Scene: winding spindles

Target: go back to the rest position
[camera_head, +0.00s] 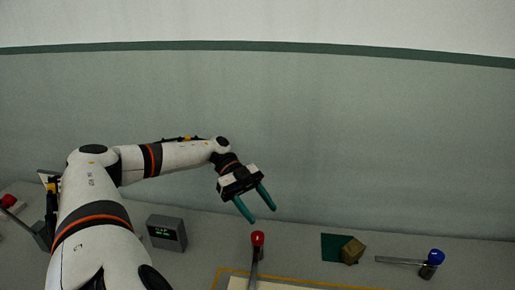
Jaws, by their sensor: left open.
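My left gripper (258,207) has two teal fingers spread apart, with nothing between them. It hangs in the air in the middle of the head view, pointing down and to the right. Below it on the table stands a lever with a red knob (258,239), apart from the fingers in the picture. My left arm reaches in from the lower left. My right gripper is not in the view.
A brown block (352,250) sits at the edge of a dark green square (332,246). A blue-knobbed crank (435,257) is at the right. A grey display box (167,233) stands beside my arm. Another red knob (9,201) is at far left.

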